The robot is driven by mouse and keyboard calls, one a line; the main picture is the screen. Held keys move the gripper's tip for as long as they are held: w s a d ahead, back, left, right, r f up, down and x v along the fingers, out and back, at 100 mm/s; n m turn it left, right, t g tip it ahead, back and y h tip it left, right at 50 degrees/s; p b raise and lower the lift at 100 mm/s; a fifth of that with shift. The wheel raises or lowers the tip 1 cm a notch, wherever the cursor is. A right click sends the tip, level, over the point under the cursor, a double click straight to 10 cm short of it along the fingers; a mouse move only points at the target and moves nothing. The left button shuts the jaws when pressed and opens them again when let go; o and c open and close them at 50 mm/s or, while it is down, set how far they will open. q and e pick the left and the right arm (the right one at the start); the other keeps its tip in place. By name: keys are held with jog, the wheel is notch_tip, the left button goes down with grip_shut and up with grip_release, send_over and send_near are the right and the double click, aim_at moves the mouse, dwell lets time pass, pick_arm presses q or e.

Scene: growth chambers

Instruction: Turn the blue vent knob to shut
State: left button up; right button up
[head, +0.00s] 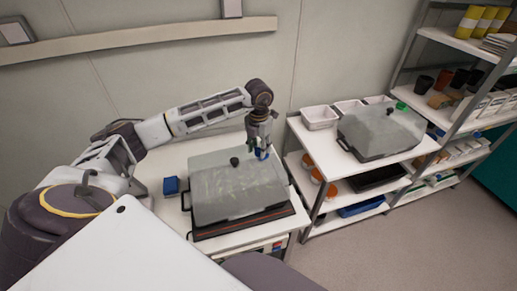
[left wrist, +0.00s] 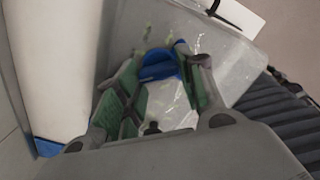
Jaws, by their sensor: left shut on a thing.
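The blue vent knob (head: 262,155) is on the translucent lid of the near growth chamber (head: 215,207), toward its back right corner. My left gripper (head: 261,148) reaches down over it and is shut on it. In the left wrist view the blue knob (left wrist: 158,66) sits between the green-padded fingers of my left gripper (left wrist: 162,76). The fingers cover part of the knob, so I cannot tell its exact angle. My right gripper is not in view.
A black knob (head: 234,161) stands on the same lid, left of the gripper. A small blue box (head: 171,186) lies left of the chamber. A second chamber (head: 382,132) with a green knob (head: 400,106) and white bins (head: 320,117) stand on the right bench. Shelves fill the far right.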

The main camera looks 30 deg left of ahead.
aim_at(259, 149)
pick_arm(q)
jog(key=shift+n, duration=0.7)
jog(key=o, duration=1)
jog(key=shift+r, duration=0.1)
jog(key=shift+r, duration=5.95)
jog(key=shift+f, duration=0.1)
